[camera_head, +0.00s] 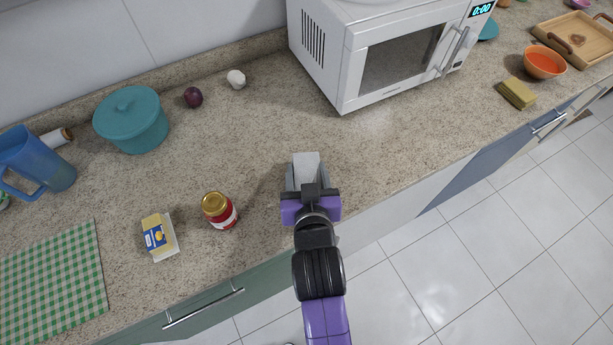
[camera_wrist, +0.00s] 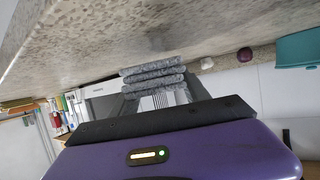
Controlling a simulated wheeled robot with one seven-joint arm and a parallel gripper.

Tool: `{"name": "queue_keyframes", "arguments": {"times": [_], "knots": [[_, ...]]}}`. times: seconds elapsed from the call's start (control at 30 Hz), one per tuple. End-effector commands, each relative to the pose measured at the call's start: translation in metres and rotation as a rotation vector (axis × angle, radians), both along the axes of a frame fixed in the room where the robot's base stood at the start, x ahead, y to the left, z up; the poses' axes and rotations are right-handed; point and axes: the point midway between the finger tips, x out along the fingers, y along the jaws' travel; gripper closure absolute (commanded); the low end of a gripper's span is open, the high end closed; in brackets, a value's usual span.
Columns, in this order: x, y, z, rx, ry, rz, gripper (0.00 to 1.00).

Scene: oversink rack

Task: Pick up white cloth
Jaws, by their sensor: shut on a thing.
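The white cloth (camera_head: 306,160) looks like a light grey folded block at the counter's front part, left of and in front of the microwave. In the wrist view the cloth (camera_wrist: 153,76) shows as a stack of grey folds. My gripper (camera_head: 307,178) is shut on the cloth, with a finger on each side of it. The wrist view also shows my gripper (camera_wrist: 156,92), its fingers partly hidden by its purple body. The cloth appears close over the counter; I cannot tell the exact gap.
The speckled counter (camera_head: 260,135) is clear around the cloth. A red jar (camera_head: 220,211) and butter (camera_head: 158,237) stand to the left. The white microwave (camera_head: 345,60) stands behind right. A teal pot (camera_head: 132,120), a dark round item (camera_head: 193,97) and a white bulb (camera_head: 236,79) sit farther back.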

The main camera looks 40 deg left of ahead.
Motion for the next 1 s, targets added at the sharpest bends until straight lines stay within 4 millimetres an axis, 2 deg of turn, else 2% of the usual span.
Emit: {"name": "queue_keyframes", "arguments": {"times": [0.3,0.5,0.7,1.0], "knots": [[0.001,0.0,0.093,0.007,-0.006,0.0,0.91],[0.001,0.0,0.138,0.006,-0.004,0.0,0.91],[0.001,0.0,0.163,0.003,-0.002,0.0,0.91],[0.0,0.0,0.171,0.001,0.0,0.0,0.91]]}}
